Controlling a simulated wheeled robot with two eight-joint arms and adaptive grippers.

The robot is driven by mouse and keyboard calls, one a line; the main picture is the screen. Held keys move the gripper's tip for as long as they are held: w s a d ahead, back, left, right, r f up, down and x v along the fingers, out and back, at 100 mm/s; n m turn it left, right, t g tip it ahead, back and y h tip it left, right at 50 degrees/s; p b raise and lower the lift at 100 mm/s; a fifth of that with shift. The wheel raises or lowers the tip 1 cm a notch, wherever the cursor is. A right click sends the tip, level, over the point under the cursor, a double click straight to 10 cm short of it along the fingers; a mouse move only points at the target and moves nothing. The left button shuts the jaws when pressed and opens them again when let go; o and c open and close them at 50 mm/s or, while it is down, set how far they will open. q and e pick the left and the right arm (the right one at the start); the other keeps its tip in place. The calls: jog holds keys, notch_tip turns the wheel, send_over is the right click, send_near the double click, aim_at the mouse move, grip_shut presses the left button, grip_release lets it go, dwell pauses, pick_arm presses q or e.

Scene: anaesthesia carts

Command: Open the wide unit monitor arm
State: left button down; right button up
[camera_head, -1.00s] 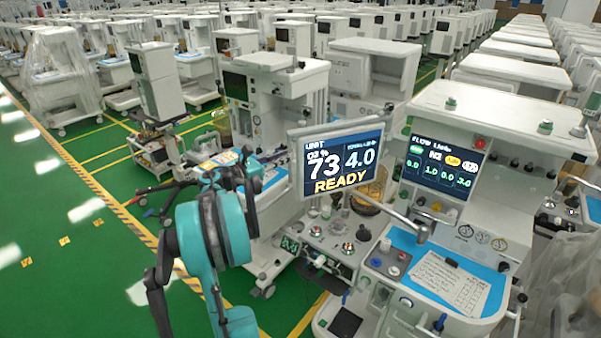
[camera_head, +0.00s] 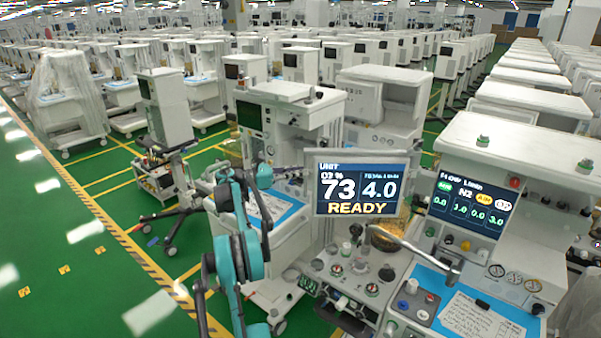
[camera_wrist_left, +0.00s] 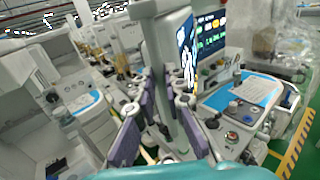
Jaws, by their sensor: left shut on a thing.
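The monitor (camera_head: 362,183) is a flat screen in a pale grey frame that reads 73, 4.0 and READY. It stands at the left of the wide unit (camera_head: 545,150), with a grey support arm (camera_head: 425,258) below it to the right. My left gripper (camera_head: 296,178) is at the monitor's left edge, small and partly hidden in the head view. In the left wrist view the monitor (camera_wrist_left: 153,35) is seen nearly edge-on, and the purple-padded fingers of my left gripper (camera_wrist_left: 170,105) are shut on its edge. My right gripper is not in view.
The wide unit's blue work surface (camera_head: 425,285) holds a paper sheet (camera_head: 475,316) below the flow screen (camera_head: 468,203). Another cart (camera_head: 290,95) stands behind my left arm. A wheeled stand (camera_head: 165,115) is farther left. Green floor (camera_head: 85,250) is open at the left.

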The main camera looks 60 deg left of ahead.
pick_arm(q)
jog(key=shift+w, duration=0.1)
jog(key=c, duration=1.6)
grip_release()
jog(key=shift+d, duration=0.1)
jog(key=shift+w, duration=0.1)
jog(key=v, duration=1.2)
